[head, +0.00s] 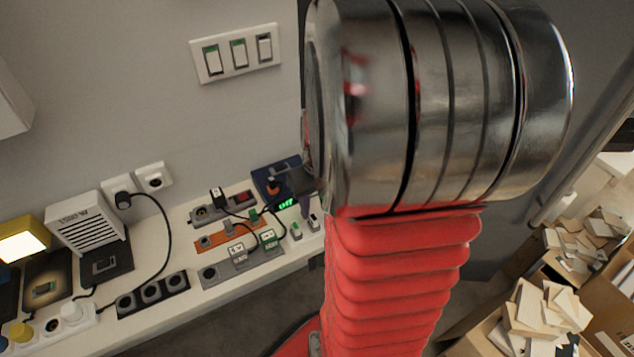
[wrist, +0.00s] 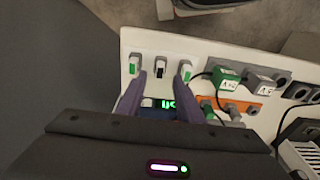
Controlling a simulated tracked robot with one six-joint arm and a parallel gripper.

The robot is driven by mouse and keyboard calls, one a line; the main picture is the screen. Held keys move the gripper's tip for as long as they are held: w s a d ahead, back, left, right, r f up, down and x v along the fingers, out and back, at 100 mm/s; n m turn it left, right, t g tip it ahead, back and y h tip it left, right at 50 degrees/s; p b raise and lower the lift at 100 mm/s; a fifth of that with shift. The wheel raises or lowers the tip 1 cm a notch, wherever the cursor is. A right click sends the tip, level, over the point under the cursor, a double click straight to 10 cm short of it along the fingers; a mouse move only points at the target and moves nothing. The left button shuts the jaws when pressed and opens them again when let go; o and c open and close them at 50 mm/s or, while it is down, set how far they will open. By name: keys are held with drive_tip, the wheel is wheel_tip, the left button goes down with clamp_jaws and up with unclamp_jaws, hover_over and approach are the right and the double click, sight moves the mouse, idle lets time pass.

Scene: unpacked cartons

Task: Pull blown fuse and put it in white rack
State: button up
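My gripper (wrist: 162,78) is open in the wrist view, its two purple fingers apart and pointing at a row of three small fuse-like pieces. The left piece (wrist: 134,66) and right piece (wrist: 185,71) have green faces; the middle piece (wrist: 159,72) has a black face and shows between the fingertips. I see no contact with it. A lit green "off" display (wrist: 168,104) sits between the fingers, on a dark blue unit (head: 270,174) in the head view. My arm hides part of that area there. I cannot tell which piece is a white rack.
A grey strip with green and grey labelled plugs (wrist: 227,78) and an orange strip (wrist: 240,108) lie beside the row. Cables run across the white counter (head: 190,292). A black socket strip (head: 152,294), a lamp (head: 22,244) and a white speaker-like box (head: 88,226) stand further left.

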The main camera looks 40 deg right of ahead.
wheel_tip(320, 180, up, 10)
drive_tip(key=s, duration=0.1)
drive_tip(key=shift+a+f, duration=0.15)
drive_tip(key=shift+f, duration=0.1)
drive_tip(key=shift+m, duration=0.3)
idle(0.3)
drive_tip(key=s+a+r+n+t, duration=0.1)
drive_tip(key=a+r, duration=0.3)
drive_tip(key=a, duration=0.7)
drive_tip(key=s+a+r+n+t, duration=0.1)
drive_tip(key=a+r+n+t, duration=0.1)
drive_tip(key=a, duration=1)
drive_tip(key=shift+s+r+n+t, duration=0.15)
drive_tip(key=shift+r+n+t, duration=0.35)
drive_tip(key=shift+r, duration=0.4)
drive_tip(key=shift+a, duration=0.25)
